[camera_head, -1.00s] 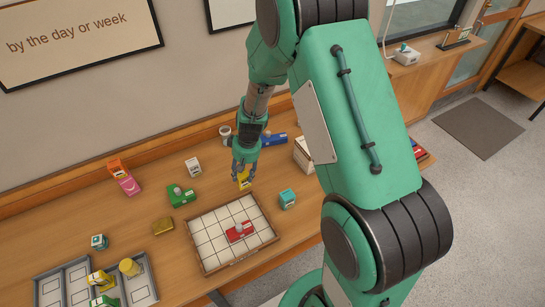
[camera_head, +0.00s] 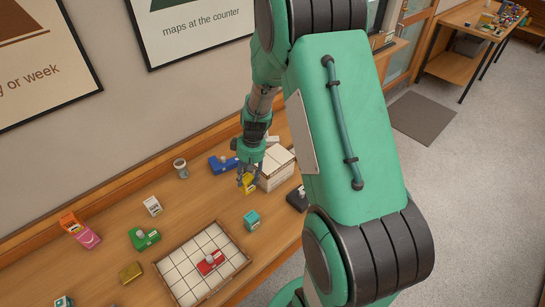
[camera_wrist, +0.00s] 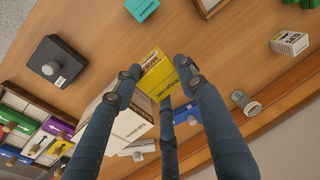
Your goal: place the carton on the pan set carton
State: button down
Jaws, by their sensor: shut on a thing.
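My gripper (camera_head: 247,176) is shut on a small yellow carton (camera_head: 249,186). In the wrist view, the fingers of my gripper (camera_wrist: 160,76) close around the yellow carton (camera_wrist: 155,72), which has dark print on it. A larger white box (camera_head: 277,170), which looks like the pan set carton, stands on the table just right of my gripper. In the wrist view the white box (camera_wrist: 128,126) lies partly behind the yellow carton and the fingers. I cannot tell whether the two touch.
A blue object (camera_head: 222,163) stands left of the white box and a black one (camera_head: 297,198) to its right. A teal box (camera_head: 251,220) and a gridded tray (camera_head: 162,267) with a red item (camera_head: 211,262) are nearer. A grey can (camera_head: 181,168) stands near the wall.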

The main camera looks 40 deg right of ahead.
jog(key=s+d+r+p, duration=0.1)
jog(key=s+d+r, duration=0.1)
jog(key=s+d, duration=0.2)
jog(key=s+d+r+p, duration=0.1)
jog(key=s+d+r, duration=0.2)
jog(key=d, duration=0.3)
jog(key=shift+s+d+r, duration=0.25)
jog(key=shift+s+d, duration=0.05)
jog(key=shift+s, duration=0.1)
jog(key=shift+w, duration=0.15)
jog(key=w+d+f, duration=0.1)
jog(key=w+d, duration=0.7)
jog(key=w, duration=0.5)
jog(key=shift+w+d+f, duration=0.2)
jog(key=shift+f, duration=0.05)
jog(key=shift+f, duration=0.1)
jog(key=shift+f, duration=1.65)
